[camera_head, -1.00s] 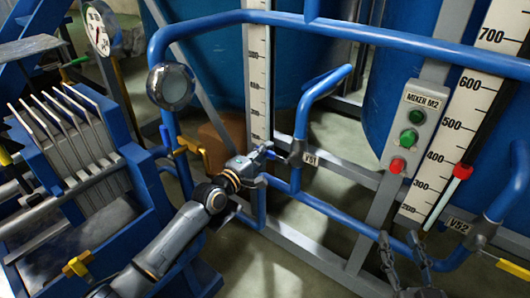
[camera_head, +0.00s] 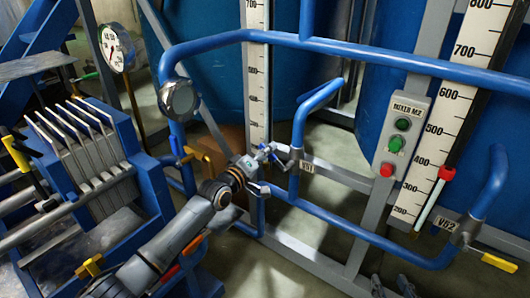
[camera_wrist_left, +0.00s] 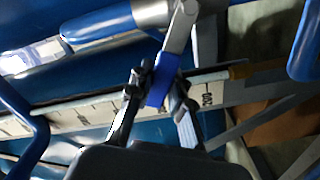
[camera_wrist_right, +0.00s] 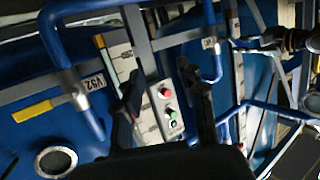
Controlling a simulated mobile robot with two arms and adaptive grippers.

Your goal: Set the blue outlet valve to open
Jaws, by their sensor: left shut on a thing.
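The blue handle (camera_wrist_left: 162,82) of the outlet valve sits between the fingers of my left gripper (camera_wrist_left: 155,95) in the left wrist view. That gripper is shut on it. In the head view, my left gripper (camera_head: 266,158) is at the valve beside the V51 tag (camera_head: 307,167), on the blue pipework. The gripper hides most of the handle there. The handle joins a grey metal stem and valve body (camera_wrist_left: 155,12). My right gripper (camera_head: 391,286) shows at the bottom edge of the head view. Its fingers (camera_wrist_right: 165,90) are apart and empty in the right wrist view.
A yellow-handled valve (camera_head: 498,262) tagged V52 is at lower right. A Mixer M2 button box (camera_head: 402,128) stands on a grey post. Blue pipes (camera_head: 370,238) and a scale (camera_head: 256,90) surround the left gripper. A plate filter press (camera_head: 90,150) is at left.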

